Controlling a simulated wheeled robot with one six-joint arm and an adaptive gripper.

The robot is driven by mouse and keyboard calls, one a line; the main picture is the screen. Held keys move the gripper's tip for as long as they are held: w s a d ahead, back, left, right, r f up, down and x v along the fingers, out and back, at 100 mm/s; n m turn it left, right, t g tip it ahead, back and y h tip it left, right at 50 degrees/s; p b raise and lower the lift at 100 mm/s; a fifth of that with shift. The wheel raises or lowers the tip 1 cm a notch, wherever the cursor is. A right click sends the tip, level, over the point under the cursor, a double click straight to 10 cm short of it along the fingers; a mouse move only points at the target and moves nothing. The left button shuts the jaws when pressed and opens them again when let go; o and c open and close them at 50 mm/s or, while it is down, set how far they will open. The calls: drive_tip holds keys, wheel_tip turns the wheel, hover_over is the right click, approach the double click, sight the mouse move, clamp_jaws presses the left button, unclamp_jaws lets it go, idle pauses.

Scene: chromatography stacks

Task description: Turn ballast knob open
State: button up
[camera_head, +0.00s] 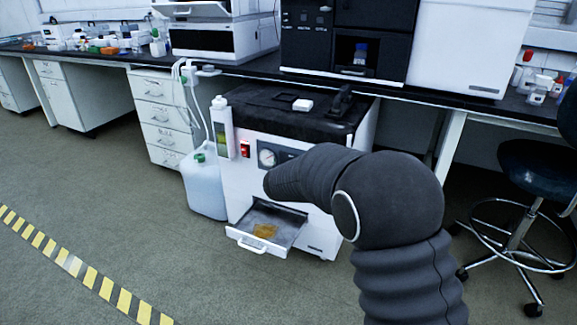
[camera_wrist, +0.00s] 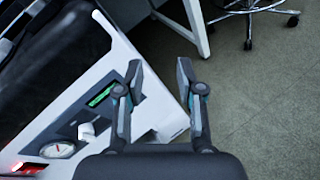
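The white pump unit (camera_head: 235,182) stands on the floor under the bench. In the wrist view, a small white knob (camera_wrist: 87,131), seemingly the ballast knob, sits on its dark front panel (camera_wrist: 70,138), between a round gauge (camera_wrist: 58,150) and a lit green display (camera_wrist: 102,95). My gripper (camera_wrist: 160,72) is open, with nothing between its fingers. It appears right of the knob in that view, apart from it. In the head view my arm hides the gripper and knob; the gauge (camera_head: 267,158) shows.
An open drawer tray (camera_head: 285,232) with an amber patch juts from the pump's lower front. A red-lit switch (camera_head: 245,148) is left of the gauge. A jug (camera_head: 204,186) stands left, a stool (camera_head: 520,225) right. The floor in front is clear.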

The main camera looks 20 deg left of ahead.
drive_tip(key=a+f+n+t+y, duration=0.25)
drive_tip(key=a+f+n, duration=0.25)
drive_tip(key=a, duration=0.6)
drive_tip(key=a+f+n+t+y, duration=0.25)
drive_tip(key=a+f+n, duration=0.2)
drive_tip(key=a, duration=0.55)
drive_tip(key=shift+y, duration=0.3)
drive_tip(key=w, duration=1.2)
drive_tip(key=shift+w+d+f, duration=0.25)
drive_tip(key=shift+d, duration=0.15)
clamp_jaws()
